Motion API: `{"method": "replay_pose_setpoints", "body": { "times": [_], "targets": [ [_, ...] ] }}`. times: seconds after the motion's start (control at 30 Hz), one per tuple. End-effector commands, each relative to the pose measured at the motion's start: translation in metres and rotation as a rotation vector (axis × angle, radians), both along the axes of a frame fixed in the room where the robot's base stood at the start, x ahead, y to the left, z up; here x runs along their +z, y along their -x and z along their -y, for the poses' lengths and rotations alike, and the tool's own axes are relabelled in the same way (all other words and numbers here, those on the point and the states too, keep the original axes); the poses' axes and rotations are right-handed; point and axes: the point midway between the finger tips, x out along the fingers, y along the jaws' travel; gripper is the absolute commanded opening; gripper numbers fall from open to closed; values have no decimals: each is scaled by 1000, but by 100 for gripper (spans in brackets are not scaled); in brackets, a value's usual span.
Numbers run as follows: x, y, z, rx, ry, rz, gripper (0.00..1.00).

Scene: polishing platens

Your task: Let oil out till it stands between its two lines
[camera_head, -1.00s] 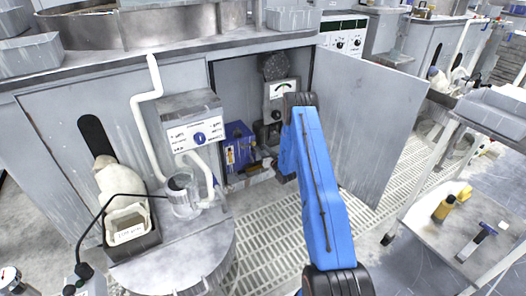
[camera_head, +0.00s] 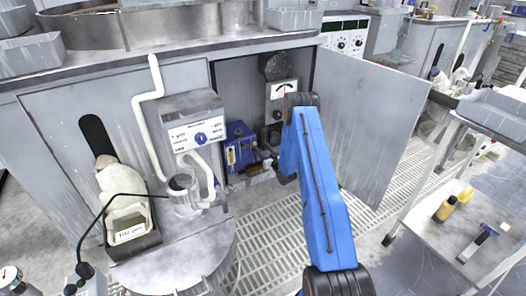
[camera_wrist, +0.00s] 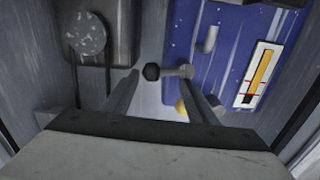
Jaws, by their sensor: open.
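The blue oil tank (camera_head: 238,147) stands inside the open cabinet; it fills the upper right of the wrist view (camera_wrist: 215,45). Its sight gauge (camera_wrist: 257,73) is a white strip with an amber column and coloured marks near one end. In the head view my blue arm hides most of the gripper.
The cabinet door (camera_head: 370,120) stands open on the right. A dark motor with a pulley (camera_wrist: 85,33) is left of the tank in the wrist view. A grey box with a dial (camera_head: 283,90) hangs above the arm's end. A trolley (camera_head: 440,233) stands at right. Floor grating is clear.

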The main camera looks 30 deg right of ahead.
Motion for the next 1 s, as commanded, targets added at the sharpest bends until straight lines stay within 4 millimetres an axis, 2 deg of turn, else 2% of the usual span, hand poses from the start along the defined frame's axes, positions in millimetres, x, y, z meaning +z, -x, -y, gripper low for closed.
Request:
{"method": "replay_pose_setpoints", "body": {
  "times": [0.13,0.27,0.8,1.0],
  "targets": [
    [1,7,1,-1,-1,1,53],
    [1,25,2,-2,-1,0,53],
    [0,131,5,-1,-1,-2,53],
    [0,160,5,0,0,-1,53]
  ]
}}
